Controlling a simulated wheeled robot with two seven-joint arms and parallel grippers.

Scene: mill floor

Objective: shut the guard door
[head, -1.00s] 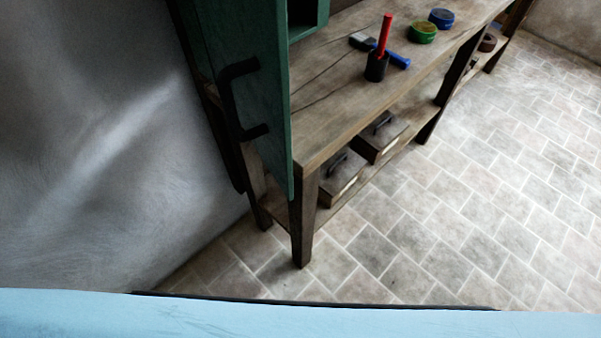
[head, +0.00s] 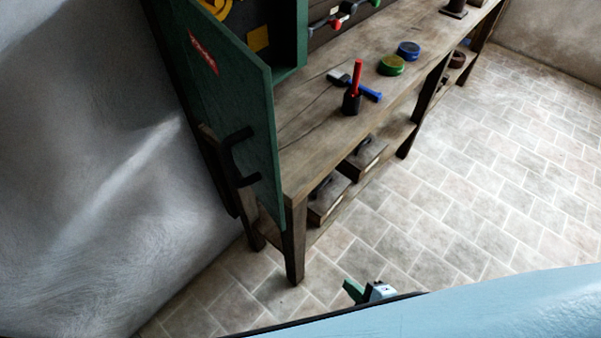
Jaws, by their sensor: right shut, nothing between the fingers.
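The guard door (head: 228,95) is a green panel with a red label and a black bar handle (head: 237,157). It stands open at the left end of the workbench, swung out from a green cabinet (head: 290,45) with a dark inside. My right gripper (head: 352,290) shows small at the bottom, just above the edge of my light blue body. It is shut and empty, over the floor, well apart from the door and its handle. My left gripper does not show.
The tiled floor (head: 480,190) is clear.

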